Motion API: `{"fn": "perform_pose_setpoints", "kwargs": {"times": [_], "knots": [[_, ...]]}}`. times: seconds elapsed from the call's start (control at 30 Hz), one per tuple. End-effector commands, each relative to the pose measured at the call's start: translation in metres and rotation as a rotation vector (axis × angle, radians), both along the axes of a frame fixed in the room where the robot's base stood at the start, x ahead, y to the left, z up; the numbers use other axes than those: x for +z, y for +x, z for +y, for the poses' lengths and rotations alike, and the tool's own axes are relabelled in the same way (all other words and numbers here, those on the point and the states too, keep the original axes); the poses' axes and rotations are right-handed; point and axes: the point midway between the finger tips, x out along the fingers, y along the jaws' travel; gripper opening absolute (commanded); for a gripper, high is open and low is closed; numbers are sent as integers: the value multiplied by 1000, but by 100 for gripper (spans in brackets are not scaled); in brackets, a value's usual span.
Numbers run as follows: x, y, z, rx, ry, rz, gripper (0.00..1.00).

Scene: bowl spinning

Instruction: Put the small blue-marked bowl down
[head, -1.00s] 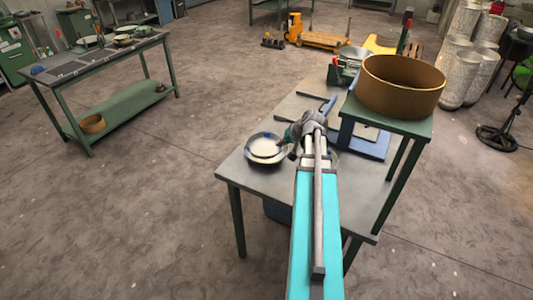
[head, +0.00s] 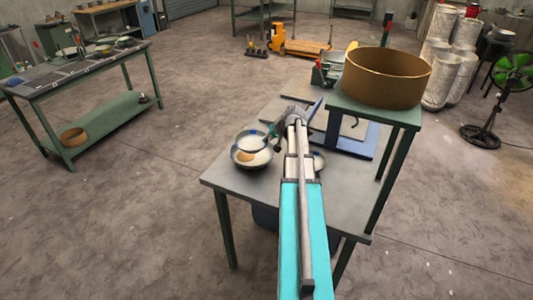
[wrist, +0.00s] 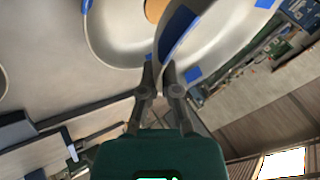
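The small blue-marked bowl (wrist: 222,48) is pale with blue patches and fills the upper right of the wrist view. My gripper (wrist: 160,68) has its fingertips closed on its rim. In the head view my gripper (head: 272,146) holds this bowl (head: 247,139) over the back part of another blue-marked bowl (head: 240,163). That lower bowl (wrist: 100,45) stands on the table and has something tan inside. Whether the two bowls touch, I cannot tell.
The grey table (head: 228,181) has free room at its front left. Another pale bowl (head: 319,160) is partly hidden behind my arm. A large brown round vessel (head: 387,82) stands on a raised green stand at the right.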

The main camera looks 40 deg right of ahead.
Motion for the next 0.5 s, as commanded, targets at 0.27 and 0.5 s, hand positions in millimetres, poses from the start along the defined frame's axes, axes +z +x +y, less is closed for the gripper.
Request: {"fn": "perform_pose_setpoints", "kwargs": {"times": [0.27, 0.5], "knots": [[-31, 17, -16, -1, 0, -1, 0], [-38, 23, -21, -1, 0, -1, 0]]}}
